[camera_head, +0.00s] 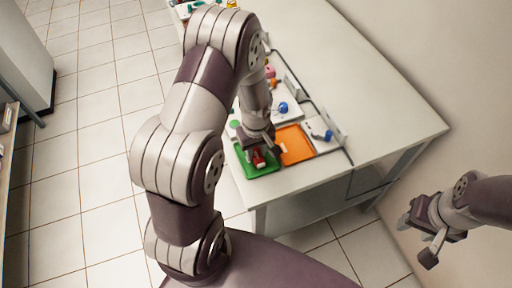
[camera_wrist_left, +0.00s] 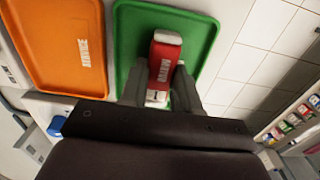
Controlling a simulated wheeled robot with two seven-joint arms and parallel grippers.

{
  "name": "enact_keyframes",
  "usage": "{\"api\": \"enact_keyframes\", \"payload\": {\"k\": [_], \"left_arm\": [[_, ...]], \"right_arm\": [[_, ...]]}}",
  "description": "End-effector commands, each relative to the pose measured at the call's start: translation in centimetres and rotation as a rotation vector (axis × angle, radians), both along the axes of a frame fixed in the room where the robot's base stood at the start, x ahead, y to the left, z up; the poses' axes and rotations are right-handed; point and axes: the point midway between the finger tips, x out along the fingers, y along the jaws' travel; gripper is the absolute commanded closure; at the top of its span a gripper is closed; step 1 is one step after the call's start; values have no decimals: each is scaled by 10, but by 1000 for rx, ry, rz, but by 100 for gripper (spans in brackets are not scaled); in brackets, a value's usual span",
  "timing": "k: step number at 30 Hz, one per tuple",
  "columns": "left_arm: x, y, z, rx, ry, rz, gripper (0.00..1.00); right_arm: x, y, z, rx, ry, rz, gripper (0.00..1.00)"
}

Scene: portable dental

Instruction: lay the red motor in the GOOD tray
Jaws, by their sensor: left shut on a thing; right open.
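The red motor (camera_wrist_left: 162,66) has white ends and a white label, and sits between the fingers of my left gripper (camera_wrist_left: 160,90) in the left wrist view. The motor also shows in the head view (camera_head: 259,159), over the green tray (camera_head: 262,172). In the left wrist view the green tray (camera_wrist_left: 127,50) lies behind the motor. I cannot tell whether the motor touches the tray floor. No GOOD lettering is readable on the green tray. My left gripper (camera_head: 260,150) is shut on the motor. My right gripper (camera_head: 416,236) is open and empty, off the table at the right.
An orange tray (camera_head: 295,146) lies right of the green tray; its lettering shows in the left wrist view (camera_wrist_left: 50,50). Blue-topped items (camera_head: 283,107) and small fixtures stand farther back. The white table (camera_head: 345,75) is clear on its right. Shelves with coloured items (camera_wrist_left: 300,120) show at lower right.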

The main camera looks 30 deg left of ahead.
Motion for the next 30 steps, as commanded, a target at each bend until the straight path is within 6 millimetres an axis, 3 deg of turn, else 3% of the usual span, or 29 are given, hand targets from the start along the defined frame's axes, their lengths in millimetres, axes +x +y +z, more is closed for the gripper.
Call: {"api": "enact_keyframes", "payload": {"k": [24,25,27,30], "left_arm": [[-1,-1,-3,-1,1,0,100],[-1,-1,-3,0,0,0,59],[-1,-1,-3,0,0,0,39],[-1,-1,-3,0,0,0,39]], "right_arm": [[0,0,2,0,0,0,53],[0,0,2,0,0,0,53],[0,0,2,0,0,0,53],[0,0,2,0,0,0,53]]}}
